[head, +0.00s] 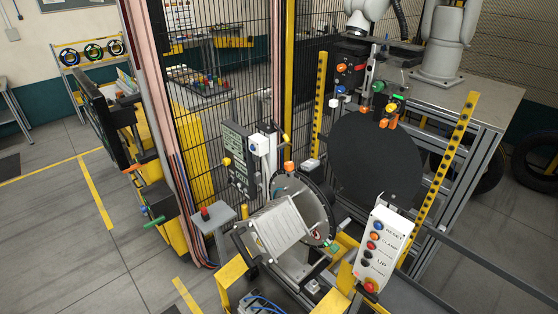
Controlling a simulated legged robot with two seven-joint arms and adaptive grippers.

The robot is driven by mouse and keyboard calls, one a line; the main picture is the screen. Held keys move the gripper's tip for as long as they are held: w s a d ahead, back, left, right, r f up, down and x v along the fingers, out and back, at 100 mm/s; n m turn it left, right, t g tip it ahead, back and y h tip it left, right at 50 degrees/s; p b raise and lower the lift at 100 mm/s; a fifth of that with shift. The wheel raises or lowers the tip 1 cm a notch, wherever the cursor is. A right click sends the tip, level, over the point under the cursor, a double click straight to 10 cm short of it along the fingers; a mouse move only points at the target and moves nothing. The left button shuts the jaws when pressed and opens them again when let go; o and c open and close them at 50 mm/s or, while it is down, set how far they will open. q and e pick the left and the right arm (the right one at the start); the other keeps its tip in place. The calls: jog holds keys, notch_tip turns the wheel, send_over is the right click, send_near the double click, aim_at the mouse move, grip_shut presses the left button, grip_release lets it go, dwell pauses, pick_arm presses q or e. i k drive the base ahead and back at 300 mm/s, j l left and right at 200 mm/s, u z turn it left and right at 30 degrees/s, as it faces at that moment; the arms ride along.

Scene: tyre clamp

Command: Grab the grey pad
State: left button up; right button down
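No single thing stands out clearly as the grey pad. A flat grey plate (228,217) with a red button on it is left of the middle. A light grey ribbed block (277,229) sits tilted in front of a round grey metal flange (318,207) at the lower middle. Neither of my grippers shows in the head view, and nothing is seen touching the plate or the block.
A white button box (383,243) stands at the lower right. A large black disc (375,170) is behind it. Yellow posts (440,180), black mesh fencing (225,100) and a grey bench (480,100) surround the machine. Open floor (60,240) is at the left.

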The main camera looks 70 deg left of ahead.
aim_at(310, 164)
jog(key=i+u, duration=0.3)
jog(key=u, duration=0.2)
jog(key=i+u, duration=0.45)
jog(key=i+l+u, duration=0.2)
jog(key=u, duration=0.6)
